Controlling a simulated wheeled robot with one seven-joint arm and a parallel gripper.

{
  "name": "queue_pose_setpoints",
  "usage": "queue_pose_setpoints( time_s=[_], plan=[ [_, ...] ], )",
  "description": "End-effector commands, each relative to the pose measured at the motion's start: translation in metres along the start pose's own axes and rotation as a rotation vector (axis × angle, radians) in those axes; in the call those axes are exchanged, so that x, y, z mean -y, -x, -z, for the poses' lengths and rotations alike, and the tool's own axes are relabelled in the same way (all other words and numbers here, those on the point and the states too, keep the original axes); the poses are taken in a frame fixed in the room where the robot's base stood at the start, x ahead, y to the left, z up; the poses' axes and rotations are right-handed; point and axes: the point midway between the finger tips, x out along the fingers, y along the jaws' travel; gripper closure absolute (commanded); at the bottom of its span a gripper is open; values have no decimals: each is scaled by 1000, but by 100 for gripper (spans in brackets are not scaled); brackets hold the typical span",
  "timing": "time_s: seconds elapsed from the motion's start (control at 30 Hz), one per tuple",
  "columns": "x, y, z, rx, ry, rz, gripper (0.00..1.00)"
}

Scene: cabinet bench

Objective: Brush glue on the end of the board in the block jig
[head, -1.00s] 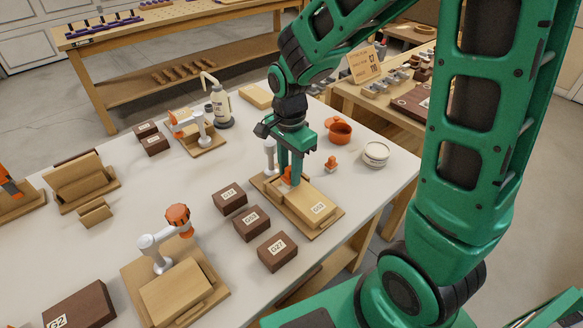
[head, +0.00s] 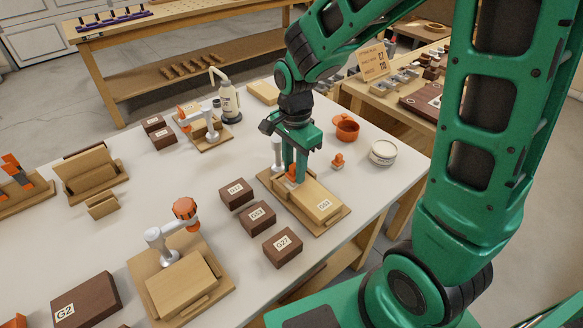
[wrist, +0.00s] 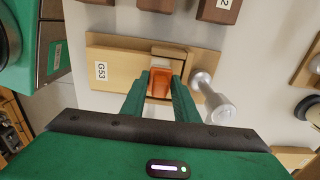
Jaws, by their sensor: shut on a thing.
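The block jig (head: 336,213) is a flat wooden base with a pale board (head: 313,199) labelled G53 lying on it. In the wrist view the board (wrist: 122,72) lies left of my fingers. My gripper (head: 294,178) points down at the board's far end. Its fingers (wrist: 159,88) are shut on an orange piece (wrist: 160,81), which sits low against the wood at that end. I cannot tell whether this piece is the glue brush. Its underside and any glue are hidden. A grey post (wrist: 215,100) stands close to the right finger in the wrist view.
An orange pot (head: 347,129), a small orange piece (head: 338,161) and a round white tub (head: 383,153) stand right of the jig. Dark blocks (head: 257,217) stand to its left. Another jig with an orange knob (head: 185,208) is at the front. A bottle (head: 229,103) stands behind.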

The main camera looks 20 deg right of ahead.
Motion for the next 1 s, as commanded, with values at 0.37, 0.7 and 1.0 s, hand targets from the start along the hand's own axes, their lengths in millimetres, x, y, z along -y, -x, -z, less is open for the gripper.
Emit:
queue_pose_setpoints(
  time_s=[0.37, 0.7, 1.0],
  plan=[
    [0, -1, 11, 0, -1, 0, 90],
    [0, -3, 25, 0, 0, -1, 90],
    [0, -3, 26, -1, -1, -2, 90]
  ],
)
